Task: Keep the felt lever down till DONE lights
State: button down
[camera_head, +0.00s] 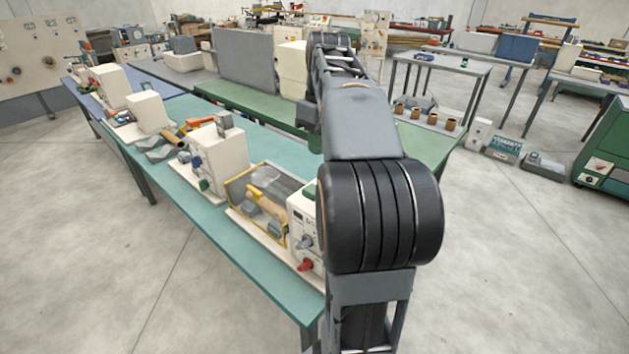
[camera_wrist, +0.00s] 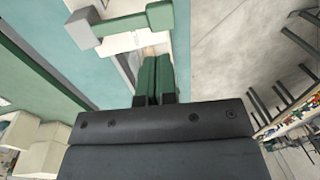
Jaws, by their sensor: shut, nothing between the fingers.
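The winder (camera_head: 300,218) seems to be the cream machine with a small dark panel, a grey lever and a red knob, at the near end of the teal bench. My arm hides part of it. In the wrist view a green bar (camera_wrist: 122,24) with a grey end block (camera_wrist: 82,29) and a green block (camera_wrist: 160,14) crosses a pale surface. I cannot tell whether it is the felt lever. My gripper (camera_wrist: 155,62) is shut and empty, its green fingertips just below this bar in the picture; contact cannot be told. No DONE light is readable.
The teal bench (camera_head: 215,232) carries a yellow-framed guard (camera_head: 240,186) and several cream machines (camera_head: 220,150) toward the back left. A green table (camera_head: 240,98) stands behind. The concrete floor (camera_head: 90,240) at the left is clear.

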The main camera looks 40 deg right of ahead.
aim_at(314, 188)
jog(key=f, duration=0.6)
jog(key=a+f, duration=0.1)
jog(key=f, duration=0.2)
jog(key=shift+s, duration=0.1)
